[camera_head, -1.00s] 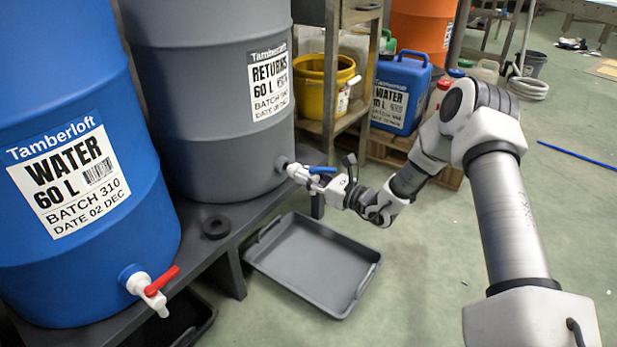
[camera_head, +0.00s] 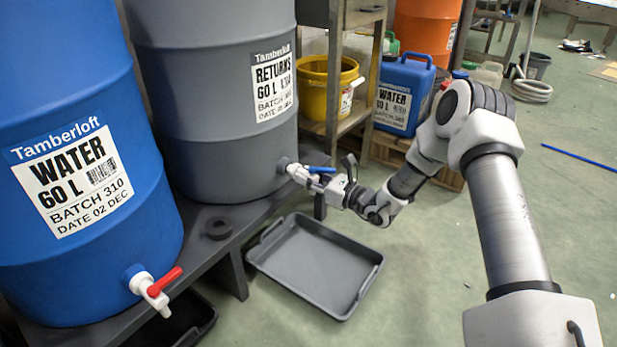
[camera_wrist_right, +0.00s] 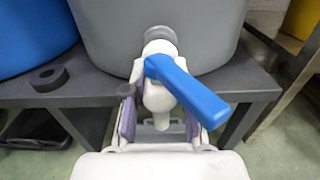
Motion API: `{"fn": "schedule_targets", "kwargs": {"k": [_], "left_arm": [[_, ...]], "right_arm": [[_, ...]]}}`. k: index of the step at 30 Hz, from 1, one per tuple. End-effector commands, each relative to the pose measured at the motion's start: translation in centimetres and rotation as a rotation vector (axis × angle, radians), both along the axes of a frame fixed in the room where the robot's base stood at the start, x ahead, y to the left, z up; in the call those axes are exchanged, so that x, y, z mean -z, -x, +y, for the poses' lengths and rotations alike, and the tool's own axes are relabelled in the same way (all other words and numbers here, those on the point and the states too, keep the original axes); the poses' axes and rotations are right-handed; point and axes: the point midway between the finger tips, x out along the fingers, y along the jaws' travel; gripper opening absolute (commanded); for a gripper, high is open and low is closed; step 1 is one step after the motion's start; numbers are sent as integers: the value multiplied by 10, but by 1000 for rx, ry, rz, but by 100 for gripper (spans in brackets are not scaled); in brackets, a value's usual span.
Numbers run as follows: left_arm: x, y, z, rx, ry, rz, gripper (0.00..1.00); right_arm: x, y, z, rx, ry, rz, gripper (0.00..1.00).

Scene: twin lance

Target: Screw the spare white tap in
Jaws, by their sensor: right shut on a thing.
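The white tap with a blue lever (camera_wrist_right: 158,85) sits at the grey drum's lower outlet in the right wrist view. Its back end meets the grey outlet boss (camera_wrist_right: 159,35), and its spout points down. In the head view the blue lever (camera_head: 322,169) shows beside the grey drum (camera_head: 215,150). My right gripper (camera_head: 325,184) is shut on the tap's body; its fingers also show on both sides of the tap in the right wrist view (camera_wrist_right: 160,118). How far the thread is in cannot be seen. My left gripper is not in view.
A blue drum (camera_head: 85,230) with a red-levered white tap (camera_head: 155,290) stands at left on the dark bench (camera_head: 215,255). A black ring (camera_head: 219,228) lies on the bench. A grey tray (camera_head: 318,265) is on the floor below. Shelves with a yellow bucket (camera_head: 320,95) stand behind.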

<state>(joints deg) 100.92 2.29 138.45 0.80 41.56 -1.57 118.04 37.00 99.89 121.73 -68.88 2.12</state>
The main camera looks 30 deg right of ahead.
Motion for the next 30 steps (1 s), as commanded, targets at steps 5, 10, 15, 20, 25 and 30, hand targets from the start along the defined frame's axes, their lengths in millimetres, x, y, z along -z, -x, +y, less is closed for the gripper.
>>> {"fn": "schedule_targets", "kwargs": {"k": [5, 10, 15, 20, 25, 30], "left_arm": [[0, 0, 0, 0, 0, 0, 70], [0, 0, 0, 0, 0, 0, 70], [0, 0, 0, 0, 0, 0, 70], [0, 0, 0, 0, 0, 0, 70], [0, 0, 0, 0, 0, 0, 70], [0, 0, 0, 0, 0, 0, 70]], "right_arm": [[0, 0, 0, 0, 0, 0, 0], [0, -3, 1, 0, 1, 0, 0], [0, -5, 2, 0, 1, -1, 0], [0, -7, 3, 0, 1, 0, 0], [0, -7, 3, 0, 0, 0, 0], [0, -7, 3, 0, 0, 0, 0]]}}
